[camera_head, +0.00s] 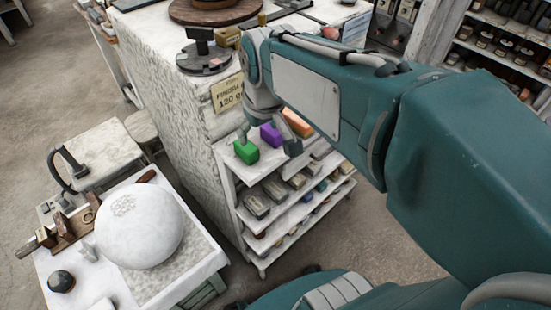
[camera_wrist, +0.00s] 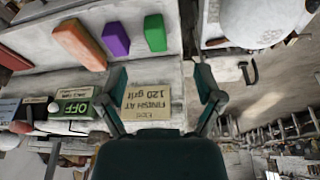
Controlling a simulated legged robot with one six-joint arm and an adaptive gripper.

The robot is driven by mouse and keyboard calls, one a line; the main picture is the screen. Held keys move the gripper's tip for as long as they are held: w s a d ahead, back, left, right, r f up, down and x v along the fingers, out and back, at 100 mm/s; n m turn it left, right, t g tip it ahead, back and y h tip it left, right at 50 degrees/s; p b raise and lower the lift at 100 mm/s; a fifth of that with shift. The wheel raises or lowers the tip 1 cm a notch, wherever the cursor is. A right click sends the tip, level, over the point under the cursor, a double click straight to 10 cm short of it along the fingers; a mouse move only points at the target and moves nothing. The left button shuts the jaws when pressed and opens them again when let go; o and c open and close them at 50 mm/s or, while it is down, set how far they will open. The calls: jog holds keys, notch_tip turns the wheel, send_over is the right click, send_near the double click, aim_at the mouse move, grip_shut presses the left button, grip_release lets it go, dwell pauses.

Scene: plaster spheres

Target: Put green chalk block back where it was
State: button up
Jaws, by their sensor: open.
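The green chalk block (camera_head: 246,152) sits on the white top shelf (camera_head: 255,170) of the small rack, near its left end. In the wrist view the green block (camera_wrist: 155,33) is ahead of my gripper (camera_wrist: 162,84). My gripper is open and empty, with its two fingers apart and clear of the block. A purple block (camera_head: 271,136) and an orange block (camera_head: 296,122) stand in a row beside the green one. They also show in the wrist view, purple (camera_wrist: 116,39) and orange (camera_wrist: 79,44). In the head view my arm hides most of the gripper.
A sign reading 120 grit (camera_head: 228,93) is on the rough white workbench side (camera_head: 190,110) by the shelf. Lower shelves (camera_head: 270,205) hold several small blocks. A large white sphere (camera_head: 139,226) rests on a table at the lower left. Bare floor lies between.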

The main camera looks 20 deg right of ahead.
jog(key=s+m+t, duration=0.2)
jog(key=s, duration=0.8)
jog(key=shift+s+f, duration=0.2)
jog(key=shift+f, duration=0.2)
dwell(0.5)
